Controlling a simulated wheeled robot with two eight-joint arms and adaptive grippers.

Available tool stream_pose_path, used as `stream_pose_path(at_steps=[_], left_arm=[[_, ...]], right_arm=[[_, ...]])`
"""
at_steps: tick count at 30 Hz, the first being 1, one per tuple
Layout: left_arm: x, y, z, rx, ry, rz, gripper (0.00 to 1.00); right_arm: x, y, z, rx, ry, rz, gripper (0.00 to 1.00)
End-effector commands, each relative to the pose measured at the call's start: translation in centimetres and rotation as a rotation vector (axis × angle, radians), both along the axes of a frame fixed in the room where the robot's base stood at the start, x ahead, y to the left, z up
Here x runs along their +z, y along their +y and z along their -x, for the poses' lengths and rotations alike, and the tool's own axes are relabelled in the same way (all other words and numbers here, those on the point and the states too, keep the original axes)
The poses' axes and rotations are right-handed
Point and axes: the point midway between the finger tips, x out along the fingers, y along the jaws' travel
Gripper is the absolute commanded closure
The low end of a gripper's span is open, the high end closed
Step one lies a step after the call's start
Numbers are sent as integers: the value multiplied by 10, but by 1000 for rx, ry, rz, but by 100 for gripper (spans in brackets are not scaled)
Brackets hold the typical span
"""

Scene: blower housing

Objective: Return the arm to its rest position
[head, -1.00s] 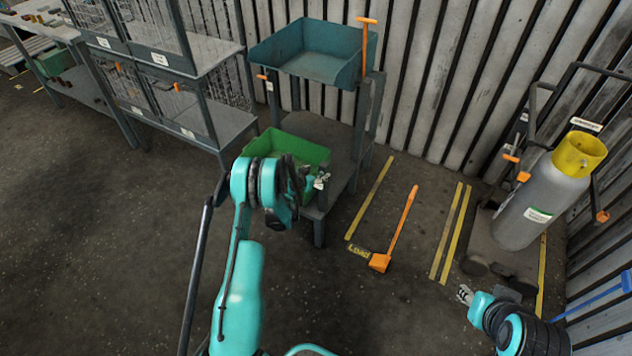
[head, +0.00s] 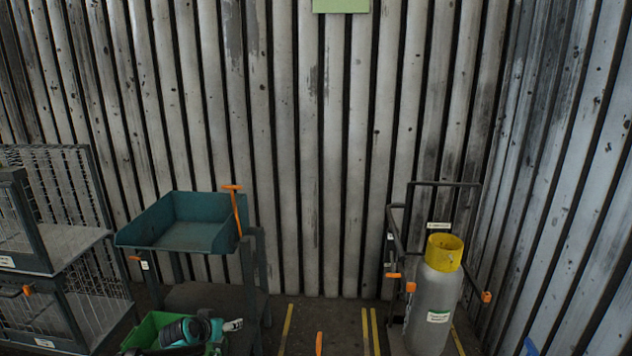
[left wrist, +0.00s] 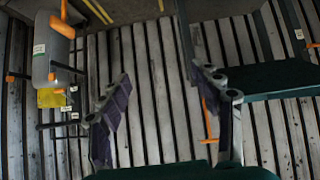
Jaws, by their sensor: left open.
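My left gripper (head: 234,325) shows at the lower left of the head view, at the end of my teal arm and in front of the green bin (head: 139,334). In the left wrist view its two fingers (left wrist: 165,108) are spread wide with nothing between them. Part of the left arm hides the bin's inside. The rest of that arm is below the picture. My right gripper is out of both views.
A cart with a dark teal tray (head: 180,243) stands against the corrugated wall (head: 330,150). A wire-mesh rack (head: 50,262) stands at left. A grey cylinder with a yellow collar (head: 444,252) stands at right on a hand truck. Yellow floor lines lie between.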

Motion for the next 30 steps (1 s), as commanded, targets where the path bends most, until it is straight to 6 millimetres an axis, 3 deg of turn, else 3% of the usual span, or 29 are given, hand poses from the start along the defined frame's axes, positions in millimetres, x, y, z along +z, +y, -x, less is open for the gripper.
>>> stream_pose_path(at_steps=[1,6,12,16,21,25,30], left_arm=[[19,-13,18,-4,17,0,36],[64,-45,82,3,77,-3,36],[94,-74,169,20,144,-12,36],[99,-87,228,36,182,-21,36],[91,-95,295,62,225,-37,36],[81,-97,329,78,244,-47,36],[74,-96,347,90,255,-54,36]], right_arm=[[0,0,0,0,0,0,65],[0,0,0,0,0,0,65],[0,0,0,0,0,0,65],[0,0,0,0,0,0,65],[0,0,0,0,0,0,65],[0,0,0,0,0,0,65],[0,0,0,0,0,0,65]])
